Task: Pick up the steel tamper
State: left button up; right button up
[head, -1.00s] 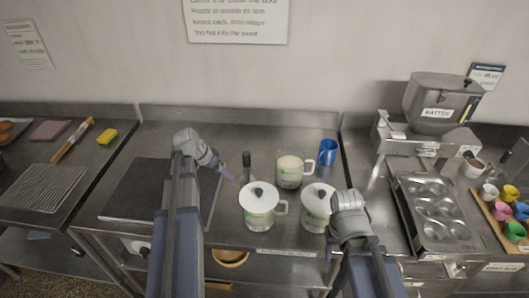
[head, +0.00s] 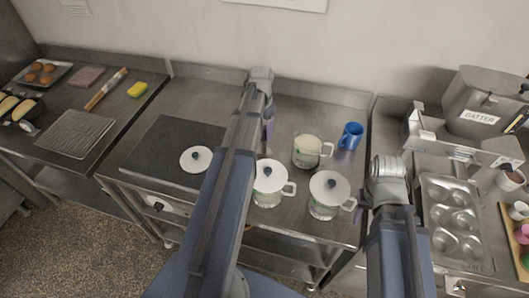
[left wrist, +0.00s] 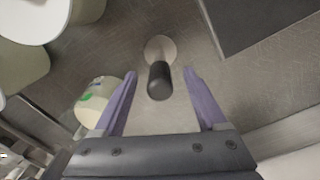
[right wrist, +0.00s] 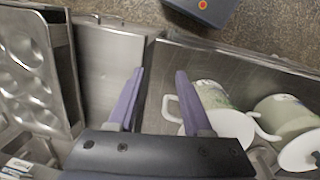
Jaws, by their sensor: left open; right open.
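The steel tamper has a black handle (left wrist: 159,82) and a round pale base (left wrist: 160,47), seen in the left wrist view. It stands on the steel counter. My left gripper (left wrist: 160,72) is open, with its purple fingers on either side of the handle's line; I see no contact. In the head view my left arm hides the tamper, and a purple finger (head: 268,128) shows beside the arm. My right gripper (right wrist: 160,71) is open and empty, above the counter to the right of the lidded jugs.
Two lidded jugs (head: 269,182) (head: 329,192), an open jug (head: 307,152) and a blue cup (head: 350,136) stand right of my left gripper. A white lid (head: 196,160) lies on a dark plate (head: 160,150). A muffin tin (head: 452,215) is at right.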

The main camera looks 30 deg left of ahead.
aim_at(264, 137)
pick_arm(q)
jog(key=shift+f, duration=0.1)
jog(key=f+b, duration=0.5)
jog(key=shift+w+d+f, duration=0.1)
jog(key=shift+w+d, duration=0.05)
jog(key=shift+w, duration=0.2)
jog(key=shift+c, duration=0.3)
grip_shut()
